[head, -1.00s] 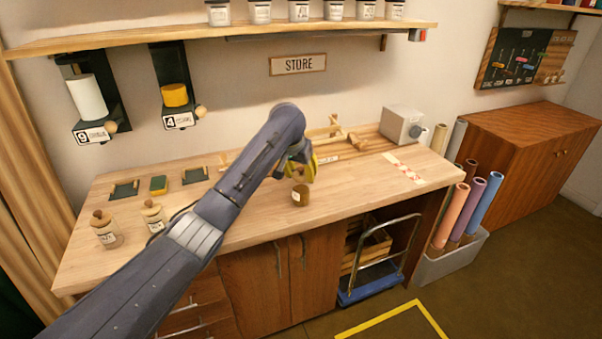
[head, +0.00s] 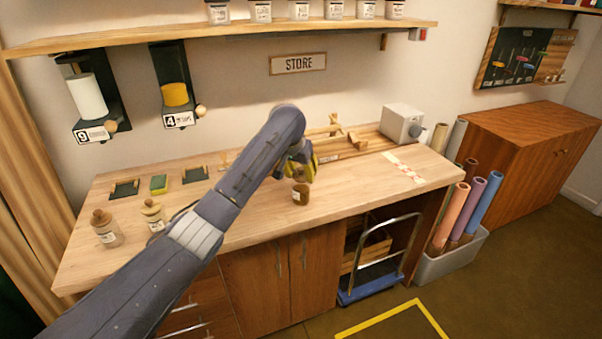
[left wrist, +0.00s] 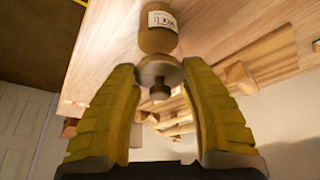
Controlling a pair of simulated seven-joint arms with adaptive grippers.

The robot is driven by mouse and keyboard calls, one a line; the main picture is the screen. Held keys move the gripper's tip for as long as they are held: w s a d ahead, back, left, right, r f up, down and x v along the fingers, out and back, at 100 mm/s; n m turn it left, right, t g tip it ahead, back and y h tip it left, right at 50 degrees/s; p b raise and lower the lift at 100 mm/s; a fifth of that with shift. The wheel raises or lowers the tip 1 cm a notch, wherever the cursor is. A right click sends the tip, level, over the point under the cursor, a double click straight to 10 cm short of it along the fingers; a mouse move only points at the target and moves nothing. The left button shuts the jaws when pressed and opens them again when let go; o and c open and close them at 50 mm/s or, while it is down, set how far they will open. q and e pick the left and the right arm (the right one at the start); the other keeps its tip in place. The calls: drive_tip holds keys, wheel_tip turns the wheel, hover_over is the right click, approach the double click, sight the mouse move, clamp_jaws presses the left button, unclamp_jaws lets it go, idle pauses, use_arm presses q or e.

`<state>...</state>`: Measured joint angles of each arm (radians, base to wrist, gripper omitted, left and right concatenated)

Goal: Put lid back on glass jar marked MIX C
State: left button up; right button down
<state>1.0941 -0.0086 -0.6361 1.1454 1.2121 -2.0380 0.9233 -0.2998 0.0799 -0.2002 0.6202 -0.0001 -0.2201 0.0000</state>
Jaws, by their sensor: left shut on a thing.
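My left gripper (head: 300,172) points down over the worktop, above a brown-filled glass jar (head: 300,194). In the left wrist view its yellow fingers (left wrist: 160,88) are shut on a round wooden lid (left wrist: 160,70) with a small knob. The jar (left wrist: 158,37) stands just beyond the lid, its label facing the camera but not clearly readable. The lid is at or just above the jar's mouth; I cannot tell if they touch. In the head view the gripper hides most of the lid. My right gripper is not in view.
Two lidded jars (head: 106,229) (head: 153,215) stand at the worktop's left. Small trays (head: 125,188) and a green-topped block (head: 158,184) lie behind them. A wooden rack (head: 345,143) and a grey box (head: 401,122) are at the back right.

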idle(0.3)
use_arm(q)
drive_tip(key=o, duration=1.4)
drive_tip(key=shift+o, duration=0.2)
drive_tip(key=shift+r, duration=0.15)
drive_tip(key=shift+r, duration=3.3)
clamp_jaws()
drive_tip(key=shift+f, duration=2.6)
